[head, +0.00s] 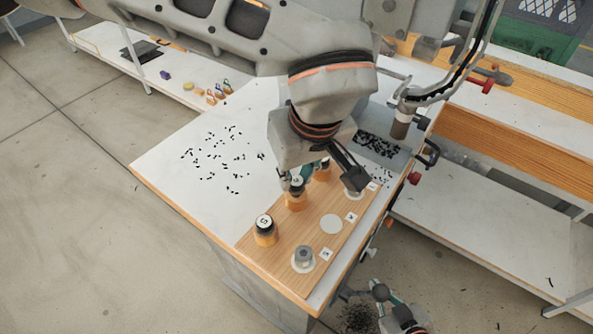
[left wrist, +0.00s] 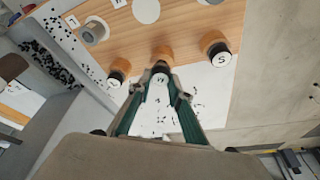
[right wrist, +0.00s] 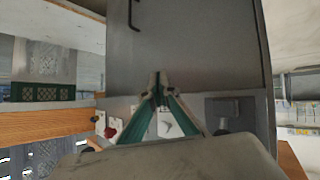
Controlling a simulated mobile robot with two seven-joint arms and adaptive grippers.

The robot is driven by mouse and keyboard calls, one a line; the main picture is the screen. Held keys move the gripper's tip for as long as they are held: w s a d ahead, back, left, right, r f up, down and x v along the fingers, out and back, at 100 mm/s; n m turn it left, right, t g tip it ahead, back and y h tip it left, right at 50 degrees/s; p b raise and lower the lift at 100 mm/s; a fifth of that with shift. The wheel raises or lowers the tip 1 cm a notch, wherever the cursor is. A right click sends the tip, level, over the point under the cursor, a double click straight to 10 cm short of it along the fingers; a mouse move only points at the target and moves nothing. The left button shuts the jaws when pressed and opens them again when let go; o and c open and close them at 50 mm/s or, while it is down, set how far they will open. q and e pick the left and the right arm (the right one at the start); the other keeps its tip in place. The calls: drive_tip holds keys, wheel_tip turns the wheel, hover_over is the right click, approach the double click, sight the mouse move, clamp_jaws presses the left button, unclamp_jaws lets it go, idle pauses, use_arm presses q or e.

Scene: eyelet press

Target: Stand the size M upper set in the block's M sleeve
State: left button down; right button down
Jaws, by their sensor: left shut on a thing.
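The size M upper set (left wrist: 160,79) is a dark piece with a white M-marked top. My left gripper (left wrist: 160,80) is shut on it, right at the middle wooden sleeve (left wrist: 162,53) of the block (head: 315,215). The gripper also shows in the head view (head: 297,181), partly covering the sleeve (head: 295,203). The piece looks upright at the sleeve's mouth, but I cannot tell how deep it sits. My right gripper (right wrist: 158,76) looks shut and empty; in the head view it is low, off the table's front edge (head: 378,290).
The S piece (head: 264,222) stands in its sleeve on one side, the L piece (left wrist: 116,78) on the other. A metal cylinder (head: 303,255) and a bare white disc (head: 331,224) are on the block. Black bits (head: 225,155) lie scattered on the white table (head: 185,185).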

use_arm(q)
drive_tip(key=shift+f, duration=0.2)
use_arm(e)
drive_tip(key=shift+s+f, duration=0.1)
drive_tip(key=shift+f, duration=0.05)
use_arm(q)
drive_tip(key=shift+f, duration=0.3)
drive_tip(key=shift+f+b, duration=0.15)
drive_tip(key=shift+b, duration=0.15)
use_arm(e)
drive_tip(key=shift+s+f, duration=0.55)
use_arm(q)
drive_tip(key=shift+f, duration=0.15)
use_arm(e)
drive_tip(key=shift+w, duration=0.15)
use_arm(q)
drive_tip(key=c, duration=1.8)
unclamp_jaws()
drive_tip(key=shift+o, duration=0.2)
use_arm(e)
drive_tip(key=shift+w+r, duration=0.2)
drive_tip(key=shift+w, duration=0.1)
drive_tip(key=shift+r, duration=0.1)
